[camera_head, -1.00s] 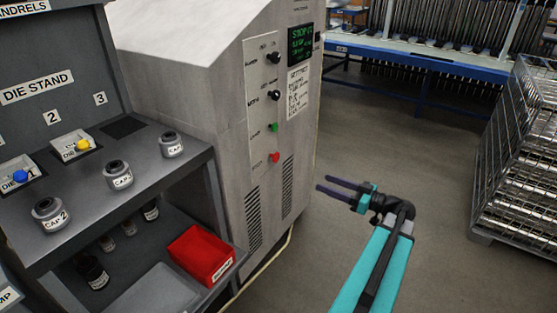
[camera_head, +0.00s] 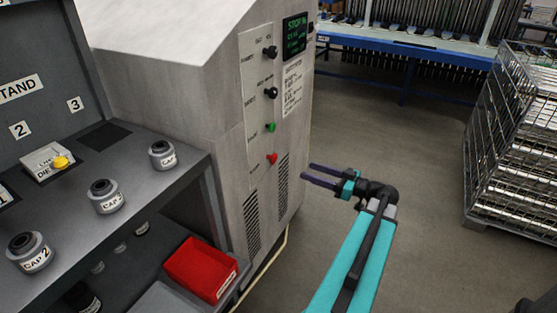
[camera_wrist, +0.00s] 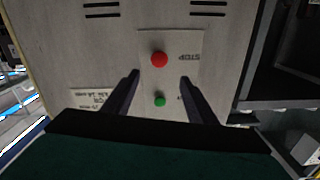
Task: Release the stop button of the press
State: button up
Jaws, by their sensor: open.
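The red stop button (camera_head: 272,159) sits low on the light control panel on the side of the grey press cabinet (camera_head: 190,110). A green button (camera_head: 270,127) sits above it. My gripper (camera_head: 306,172) is open and empty, to the right of the panel in the head view, with its fingers pointing left towards the cabinet. In the wrist view the red button (camera_wrist: 159,60) lies beyond the fingertips, beside an upside-down STOP label. The green button (camera_wrist: 160,101) shows between the fingers (camera_wrist: 159,80). Neither finger visibly touches a button.
Two black knobs (camera_head: 270,52) and a lit screen (camera_head: 295,36) reading STOP are higher on the press. The die stand (camera_head: 180,185) with caps and a red bin (camera_head: 200,268) is at left. A wire cage (camera_head: 510,140) is at right, with open floor between.

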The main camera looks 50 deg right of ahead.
aim_at(275, 159)
jog(key=shift+w, duration=0.1)
jog(key=shift+x, duration=6.75)
jog(key=shift+d, duration=0.1)
grip_shut()
jog(key=shift+b, duration=0.3)
